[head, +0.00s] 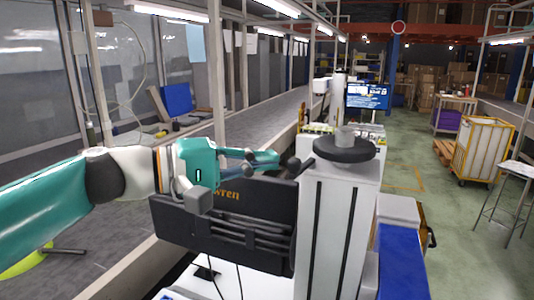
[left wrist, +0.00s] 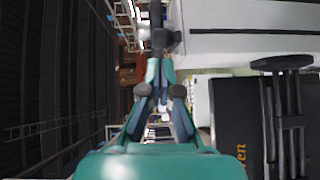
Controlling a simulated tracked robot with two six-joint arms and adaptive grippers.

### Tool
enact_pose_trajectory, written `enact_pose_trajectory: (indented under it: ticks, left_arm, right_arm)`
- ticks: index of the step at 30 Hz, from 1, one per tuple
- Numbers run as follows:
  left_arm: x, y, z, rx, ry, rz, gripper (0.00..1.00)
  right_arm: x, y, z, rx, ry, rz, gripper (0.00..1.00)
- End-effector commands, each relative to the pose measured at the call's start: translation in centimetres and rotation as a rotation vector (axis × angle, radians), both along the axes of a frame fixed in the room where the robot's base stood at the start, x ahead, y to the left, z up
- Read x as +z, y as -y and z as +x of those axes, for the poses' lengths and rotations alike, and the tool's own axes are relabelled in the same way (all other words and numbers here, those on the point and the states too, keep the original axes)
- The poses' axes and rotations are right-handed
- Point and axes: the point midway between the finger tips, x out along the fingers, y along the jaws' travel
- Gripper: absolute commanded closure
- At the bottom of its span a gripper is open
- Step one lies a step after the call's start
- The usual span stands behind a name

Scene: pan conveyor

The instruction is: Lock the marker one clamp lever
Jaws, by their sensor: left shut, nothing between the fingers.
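My left gripper (head: 275,159) reaches in from the left above a black printer-like unit and is shut, with nothing held. Its fingertips point at a dark knobbed lever (head: 295,164) at the left side of a white column (head: 338,220). In the left wrist view the shut fingers (left wrist: 160,66) point at the dark lever end (left wrist: 162,40). I cannot tell whether they touch it. The black unit (head: 225,225), with partly hidden yellow lettering, also shows in the wrist view (left wrist: 240,125). No label naming marker one is readable. My right gripper is not in view.
A black round disc (head: 344,150) tops the column. A grey conveyor (head: 240,130) runs into the distance behind the gripper. A blue screen (head: 367,96) stands farther back. A yellow-framed cart (head: 485,150) is on the right, with open green floor before it.

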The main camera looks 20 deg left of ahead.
Motion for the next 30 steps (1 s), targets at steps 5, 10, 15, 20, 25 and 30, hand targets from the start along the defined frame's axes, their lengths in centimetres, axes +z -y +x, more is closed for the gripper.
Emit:
enact_pose_trajectory:
  ticks: [5,10,15,20,25,30]
  left_arm:
    - [-0.1,1.0,-0.1,0.000,0.000,0.001,1.00]
    - [-0.1,1.0,-0.1,0.001,0.001,0.001,1.00]
    - [-0.2,1.1,-0.2,0.001,0.001,0.001,1.00]
    - [-0.5,2.1,-0.8,-0.001,0.005,0.000,1.00]
    - [-0.2,2.8,-1.1,0.001,0.002,0.001,1.00]
    - [-0.1,2.8,-1.1,0.002,0.000,0.001,1.00]
  right_arm:
    - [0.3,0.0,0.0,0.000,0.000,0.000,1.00]
    - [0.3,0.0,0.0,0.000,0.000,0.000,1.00]
    - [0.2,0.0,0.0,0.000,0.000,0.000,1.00]
    - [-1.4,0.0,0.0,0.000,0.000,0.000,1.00]
    - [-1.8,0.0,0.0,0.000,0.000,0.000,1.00]
    - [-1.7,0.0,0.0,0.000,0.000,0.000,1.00]
